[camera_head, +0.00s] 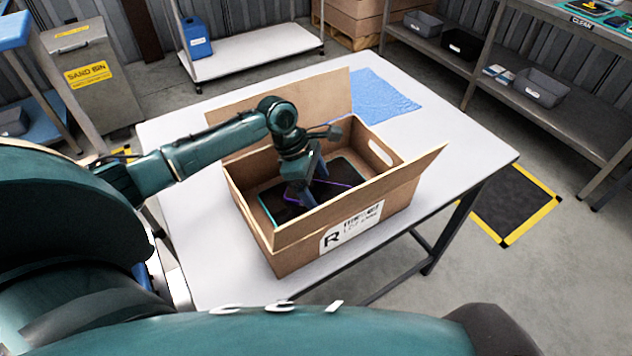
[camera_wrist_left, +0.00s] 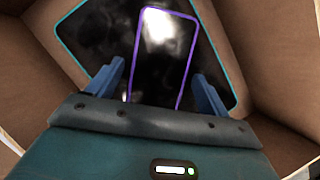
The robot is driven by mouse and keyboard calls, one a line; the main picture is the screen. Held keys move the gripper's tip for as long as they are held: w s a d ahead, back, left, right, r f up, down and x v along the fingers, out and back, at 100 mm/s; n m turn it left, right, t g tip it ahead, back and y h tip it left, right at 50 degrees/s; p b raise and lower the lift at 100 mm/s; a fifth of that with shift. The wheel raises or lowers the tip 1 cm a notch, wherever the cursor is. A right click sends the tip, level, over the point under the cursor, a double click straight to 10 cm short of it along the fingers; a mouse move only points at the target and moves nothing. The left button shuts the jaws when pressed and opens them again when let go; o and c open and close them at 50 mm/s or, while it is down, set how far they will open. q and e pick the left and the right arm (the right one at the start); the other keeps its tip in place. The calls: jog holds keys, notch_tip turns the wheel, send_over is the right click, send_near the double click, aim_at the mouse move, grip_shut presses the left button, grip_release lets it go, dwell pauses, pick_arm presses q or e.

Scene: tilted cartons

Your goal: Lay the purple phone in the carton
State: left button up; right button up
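The carton (camera_head: 290,258) is an open brown box on the white table, its flaps up and a white label on its front. A dark tablet-like slab with a teal rim (camera_head: 347,166) lies inside it; it also shows in the left wrist view (camera_wrist_left: 88,35). The purple-rimmed phone (camera_head: 330,183) appears to lie on this slab; it also shows in the left wrist view (camera_wrist_left: 160,62). My left gripper (camera_head: 304,192) reaches down into the carton. In the left wrist view its blue fingers (camera_wrist_left: 160,72) are apart, one either side of the phone, with visible gaps. My right gripper is out of view.
A blue cloth (camera_head: 385,95) lies on the table behind the carton. The table (camera_head: 470,150) is clear to the right. A shelf rack (camera_head: 570,110) with grey bins stands at the right, and a sand bin (camera_head: 88,75) at the back left.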

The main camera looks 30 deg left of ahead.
pick_arm(q)
jog(key=shift+o, duration=0.7)
jog(key=shift+r+b, duration=0.15)
jog(key=shift+b, duration=0.2)
jog(key=v, duration=1.2)
jog(key=shift+r, duration=0.45)
